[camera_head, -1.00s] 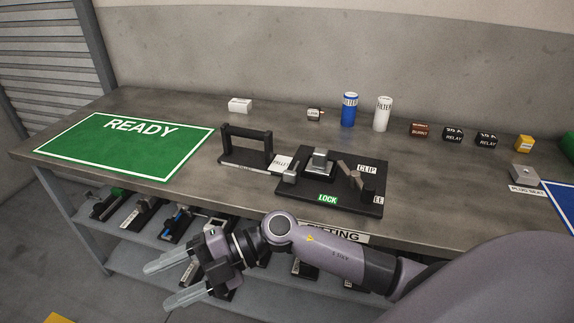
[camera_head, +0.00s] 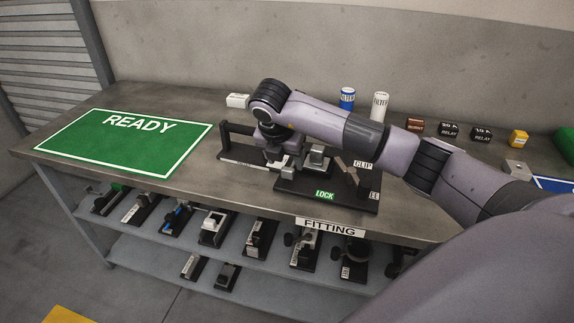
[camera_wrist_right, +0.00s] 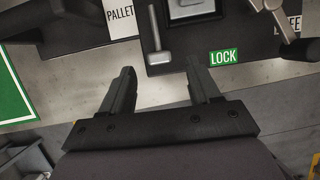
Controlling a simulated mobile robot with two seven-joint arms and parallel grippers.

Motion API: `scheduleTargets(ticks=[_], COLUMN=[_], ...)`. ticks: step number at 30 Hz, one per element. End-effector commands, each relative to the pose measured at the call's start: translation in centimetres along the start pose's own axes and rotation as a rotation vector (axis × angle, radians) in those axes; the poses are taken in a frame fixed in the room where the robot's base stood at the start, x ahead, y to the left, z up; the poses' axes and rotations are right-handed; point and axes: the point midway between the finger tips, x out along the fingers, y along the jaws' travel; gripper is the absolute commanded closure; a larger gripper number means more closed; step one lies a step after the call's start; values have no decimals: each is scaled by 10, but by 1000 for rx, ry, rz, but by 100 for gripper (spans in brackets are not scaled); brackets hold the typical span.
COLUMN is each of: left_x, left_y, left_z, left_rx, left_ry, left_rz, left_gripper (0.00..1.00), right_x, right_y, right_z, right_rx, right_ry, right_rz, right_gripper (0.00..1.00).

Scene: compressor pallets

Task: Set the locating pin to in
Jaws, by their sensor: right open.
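The fixture is a black plate (camera_head: 300,190) on the bench, with a green LOCK label (camera_head: 325,195) at its front. In the right wrist view, a silver pin-like piece with a wide end (camera_wrist_right: 158,57) lies at the plate's left edge (camera_wrist_right: 180,62); I take it for the locating pin. My right gripper (camera_wrist_right: 160,68) is open, its fingertips on either side of that wide end and close to it; contact is not clear. In the head view, my right gripper (camera_head: 281,163) is over the plate's left part, partly hidden by my arm. My left gripper is not in view.
A black-handled pallet piece (camera_head: 228,140) stands left of the fixture. A lever (camera_wrist_right: 280,20) sits on the fixture's right. Blue (camera_head: 347,98) and white (camera_head: 380,105) filter cans and small relay blocks stand behind. The green READY mat (camera_head: 120,145) is clear.

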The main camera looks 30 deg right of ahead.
Motion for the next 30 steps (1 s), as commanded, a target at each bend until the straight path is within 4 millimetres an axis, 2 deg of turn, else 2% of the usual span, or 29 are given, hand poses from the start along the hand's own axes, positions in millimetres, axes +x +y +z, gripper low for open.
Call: scheduleTargets(ticks=[3,9,18,19,20,24,25,30], left_x=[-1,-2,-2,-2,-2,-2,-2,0], left_y=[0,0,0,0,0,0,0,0], left_z=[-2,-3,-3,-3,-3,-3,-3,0], left_rx=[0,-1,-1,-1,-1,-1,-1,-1], left_ry=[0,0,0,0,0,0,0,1], left_rz=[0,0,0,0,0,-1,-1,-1], left_gripper=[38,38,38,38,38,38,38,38], right_x=[20,40,44,44,44,44,44,46], right_y=[0,1,1,1,1,1,1,1], right_z=[-1,-1,-1,-1,-1,-1,-1,1], right_rx=[-2,-2,-4,-4,-4,-4,-4,-3], right_ry=[3,2,2,2,2,2,3,2], right_rz=[-3,1,3,3,4,4,4,3], right_gripper=[38,38,38,42,51,97,100,100])
